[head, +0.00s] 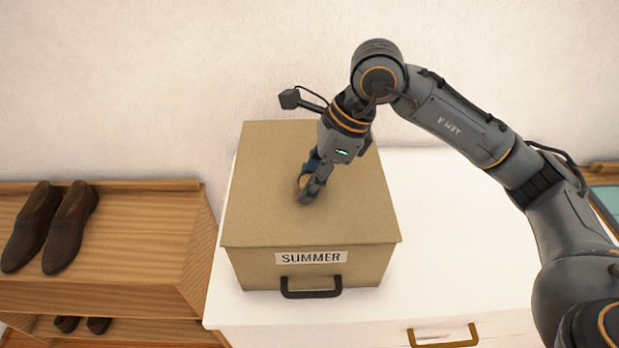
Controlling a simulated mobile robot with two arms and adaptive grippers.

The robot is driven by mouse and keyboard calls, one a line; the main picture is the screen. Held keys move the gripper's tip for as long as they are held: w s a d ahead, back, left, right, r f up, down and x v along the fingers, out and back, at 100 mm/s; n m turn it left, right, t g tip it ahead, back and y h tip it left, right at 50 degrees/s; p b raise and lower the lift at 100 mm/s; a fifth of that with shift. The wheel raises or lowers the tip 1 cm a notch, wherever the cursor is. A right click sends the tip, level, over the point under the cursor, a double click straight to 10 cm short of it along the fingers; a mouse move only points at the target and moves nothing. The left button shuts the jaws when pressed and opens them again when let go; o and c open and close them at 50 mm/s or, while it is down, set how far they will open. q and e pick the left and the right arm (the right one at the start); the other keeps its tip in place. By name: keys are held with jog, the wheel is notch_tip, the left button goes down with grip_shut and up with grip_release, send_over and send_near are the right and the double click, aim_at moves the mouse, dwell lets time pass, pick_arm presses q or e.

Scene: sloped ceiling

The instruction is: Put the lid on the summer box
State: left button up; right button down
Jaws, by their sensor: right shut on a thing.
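The tan summer box (358,271) stands on the white cabinet, with a "SUMMER" label and a dark handle on its front. The matching tan lid (258,200) lies over the box top, its edges roughly lined up with the box walls and slightly overhanging. No clear gap shows between lid and box at the front, but I cannot tell whether it is fully seated. My right gripper (307,190) points down at the middle of the lid and is shut on its small knob, mostly hidden by the fingers. My left gripper is out of view.
The white cabinet (450,230) has free top surface right of the box and a wooden drawer handle (443,337) in front. A wooden shoe rack (130,230) with brown shoes (60,225) stands at left. The wall is close behind the box.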

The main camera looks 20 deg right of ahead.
jog(key=c, duration=0.9)
grip_release()
jog(key=shift+c, duration=0.2)
jog(key=v, duration=1.2)
